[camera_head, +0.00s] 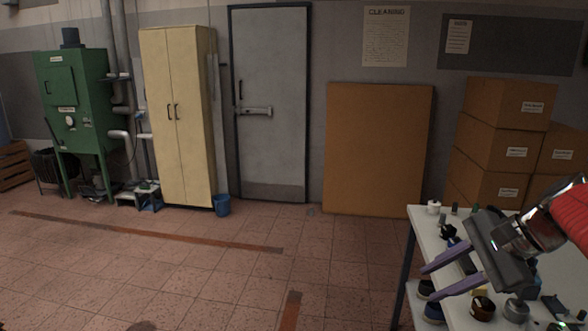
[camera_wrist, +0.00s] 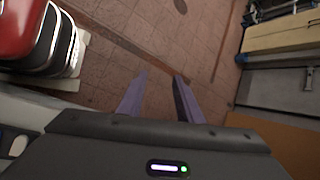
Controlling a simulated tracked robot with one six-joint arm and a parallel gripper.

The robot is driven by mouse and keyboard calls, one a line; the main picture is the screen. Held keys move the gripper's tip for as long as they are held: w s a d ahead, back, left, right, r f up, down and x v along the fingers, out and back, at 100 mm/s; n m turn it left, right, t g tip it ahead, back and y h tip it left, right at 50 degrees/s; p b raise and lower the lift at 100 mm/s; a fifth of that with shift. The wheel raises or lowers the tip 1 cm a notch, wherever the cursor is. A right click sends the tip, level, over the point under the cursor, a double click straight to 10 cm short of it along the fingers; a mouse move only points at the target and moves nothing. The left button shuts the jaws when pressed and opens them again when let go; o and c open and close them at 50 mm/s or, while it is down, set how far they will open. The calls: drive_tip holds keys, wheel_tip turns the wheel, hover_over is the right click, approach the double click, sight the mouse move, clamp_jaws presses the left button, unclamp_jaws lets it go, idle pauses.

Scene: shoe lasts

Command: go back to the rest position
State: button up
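My gripper (camera_head: 430,281) is at the right of the head view, over the left part of a white table (camera_head: 425,216). Its two purple fingers point left and are apart, with nothing between them. In the wrist view, the gripper (camera_wrist: 160,88) shows the same two fingers spread, with only tiled floor beyond them. My red and silver arm comes in from the right edge. Several small dark and light items lie on the table around and below the gripper; the gripper and arm hide part of the tabletop.
Stacked cardboard boxes (camera_head: 495,145) stand behind the table. A brown panel (camera_head: 378,150) leans on the wall by a grey door (camera_head: 270,110). A cream cabinet (camera_head: 180,120), a blue bin (camera_head: 222,205) and a green machine (camera_head: 75,90) stand further left. The tiled floor left of the table is clear.

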drive_tip(key=s+a+f+n+h, duration=0.6)
drive_tip(key=s+a+f+n, duration=0.2)
drive_tip(key=s+a+n, duration=0.4)
drive_tip(key=s+n, duration=0.2)
drive_tip(key=n, duration=0.1)
drive_tip(key=shift+s+a+f+n+t, duration=0.2)
drive_tip(key=shift+a+n+t, duration=0.2)
drive_tip(key=shift+a, duration=0.1)
